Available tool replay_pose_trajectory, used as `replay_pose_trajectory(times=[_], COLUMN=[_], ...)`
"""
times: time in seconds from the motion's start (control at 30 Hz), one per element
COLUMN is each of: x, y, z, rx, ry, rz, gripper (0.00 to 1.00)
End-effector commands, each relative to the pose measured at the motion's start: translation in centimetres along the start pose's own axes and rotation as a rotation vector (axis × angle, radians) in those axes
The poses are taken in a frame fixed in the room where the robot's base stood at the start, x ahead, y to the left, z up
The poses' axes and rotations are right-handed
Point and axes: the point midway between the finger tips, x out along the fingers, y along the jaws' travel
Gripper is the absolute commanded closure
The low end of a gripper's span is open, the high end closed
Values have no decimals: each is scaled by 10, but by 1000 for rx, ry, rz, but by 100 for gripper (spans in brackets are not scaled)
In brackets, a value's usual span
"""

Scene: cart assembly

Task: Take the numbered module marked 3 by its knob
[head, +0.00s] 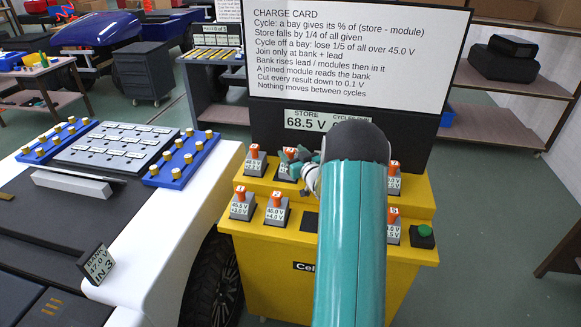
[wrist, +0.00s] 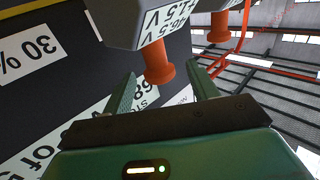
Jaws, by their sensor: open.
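Several grey modules with orange knobs stand on the yellow charger (head: 262,262) in the head view. Lower-row knobs marked 1 (head: 240,190) and 2 (head: 277,194) show at left, and one that looks marked 5 (head: 394,210) at right. I cannot read a 3 on any knob. My gripper (head: 300,160) is open at the second upper-row module (head: 286,172), partly covering it. In the wrist view, an orange knob (wrist: 158,65) hangs between the spread fingers (wrist: 163,88), with a gap on each side. Its module (wrist: 165,22) reads 46.5 V; its number is hidden.
A board with rules (head: 345,45) and a store display (head: 303,120) of 68.5 V stand behind the charger. A green button (head: 425,231) is at its right. My arm hides the middle bays. A white cart (head: 150,245) with blue trays stands at left.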

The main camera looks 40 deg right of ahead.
Motion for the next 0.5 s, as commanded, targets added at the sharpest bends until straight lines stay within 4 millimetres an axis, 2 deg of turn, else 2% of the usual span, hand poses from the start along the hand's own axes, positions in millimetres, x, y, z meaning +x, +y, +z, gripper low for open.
replay_pose_trajectory(times=[0.13, 0.4, 0.5], x=[19, 22, 22], y=[0, 0, 0], z=[0, 0, 0], rx=[-1, 0, 0], ry=[0, 0, 0], rz=[-1, 0, 0], gripper=[41, 41, 61])
